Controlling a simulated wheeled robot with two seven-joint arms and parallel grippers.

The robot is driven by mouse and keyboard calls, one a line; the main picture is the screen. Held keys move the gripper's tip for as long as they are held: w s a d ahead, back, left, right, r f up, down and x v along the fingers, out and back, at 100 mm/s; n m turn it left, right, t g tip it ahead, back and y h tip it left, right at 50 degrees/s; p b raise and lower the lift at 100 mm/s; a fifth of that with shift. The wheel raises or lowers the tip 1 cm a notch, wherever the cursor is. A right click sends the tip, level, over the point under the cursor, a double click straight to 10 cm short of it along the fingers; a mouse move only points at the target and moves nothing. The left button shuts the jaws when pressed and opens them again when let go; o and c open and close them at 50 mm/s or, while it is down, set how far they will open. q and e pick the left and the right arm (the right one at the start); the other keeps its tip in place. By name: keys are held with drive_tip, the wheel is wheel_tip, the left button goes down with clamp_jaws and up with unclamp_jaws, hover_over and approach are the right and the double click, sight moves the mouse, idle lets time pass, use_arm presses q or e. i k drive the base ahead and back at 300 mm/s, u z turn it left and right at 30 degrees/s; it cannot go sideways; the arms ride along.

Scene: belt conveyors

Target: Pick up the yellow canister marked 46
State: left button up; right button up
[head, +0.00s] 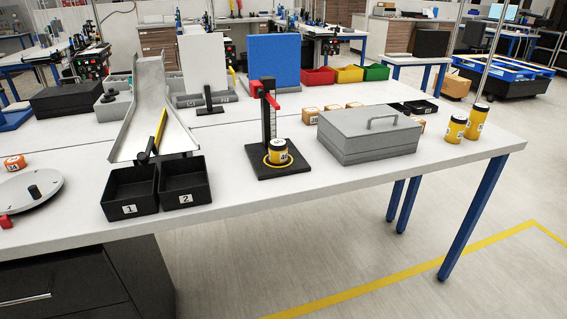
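Neither of my grippers is in view.
A grey lidded box with a handle (368,137) stands between the gauge stand and the right canisters. Small orange blocks (310,116) lie behind it. Black bins 1 (130,209) and 2 (186,197) sit below a metal chute (153,100). The white table's front right is clear.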

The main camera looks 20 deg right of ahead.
sight(278, 147)
drive_tip(key=u, duration=1.35)
drive_tip(key=i, duration=1.05)
drive_tip(key=z, duration=2.35)
